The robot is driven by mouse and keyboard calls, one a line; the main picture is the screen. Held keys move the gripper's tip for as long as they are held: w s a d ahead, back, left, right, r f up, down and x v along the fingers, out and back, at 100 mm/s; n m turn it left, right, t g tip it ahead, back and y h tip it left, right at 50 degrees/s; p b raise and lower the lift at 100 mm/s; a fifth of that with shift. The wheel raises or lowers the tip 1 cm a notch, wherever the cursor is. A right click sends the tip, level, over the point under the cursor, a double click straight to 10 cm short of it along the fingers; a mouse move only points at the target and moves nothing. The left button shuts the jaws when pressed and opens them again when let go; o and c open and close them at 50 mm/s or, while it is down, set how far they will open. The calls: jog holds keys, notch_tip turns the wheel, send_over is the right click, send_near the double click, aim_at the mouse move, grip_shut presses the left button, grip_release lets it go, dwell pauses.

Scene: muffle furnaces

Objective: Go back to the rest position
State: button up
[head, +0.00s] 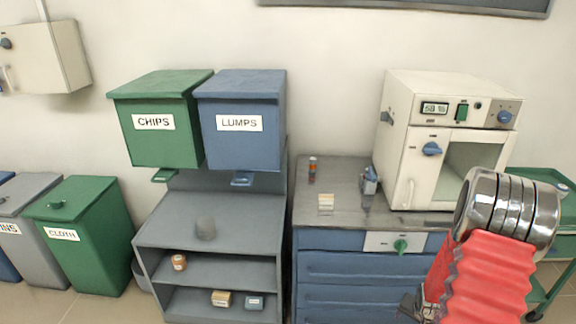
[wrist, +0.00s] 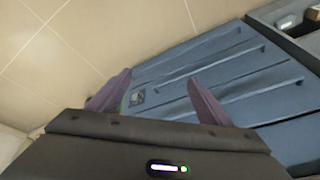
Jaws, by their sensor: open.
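My gripper (wrist: 158,84) is open in the wrist view, its two dark purple fingers spread apart with nothing between them. Beyond them are the blue drawer fronts (wrist: 225,68) of the cabinet and the tiled floor. In the head view my arm, with a red ribbed sleeve and a silver joint, stands at the lower right, in front of the blue cabinet (head: 345,270). Only a small part of my gripper (head: 411,305) shows there, low beside the sleeve.
The furnace (head: 405,110) stands on the counter, its window side partly behind my arm. A green cart (head: 535,185) is at the right. The grey shelf (head: 165,232) carries a few small items below the CHIPS bin (head: 160,105) and LUMPS bin (head: 240,100). Bare floor shows lower left.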

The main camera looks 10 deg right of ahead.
jog(key=s+a+r+n+t+y, duration=0.1)
jog(key=s+a+r+n, duration=0.2)
jog(key=a+r, duration=0.8)
jog(key=s+a+r+n, duration=0.4)
jog(key=a+r, duration=0.8)
jog(key=r, duration=0.3)
jog(key=s+a+r+n+t+y, duration=0.1)
jog(key=s+a+r+n, duration=0.2)
jog(key=a+r, duration=0.9)
jog(key=shift+s+r+n+t+y, duration=0.15)
jog(key=shift+r+n+t+y, duration=0.15)
jog(key=shift+r, duration=0.45)
jog(key=shift+d, duration=0.15)
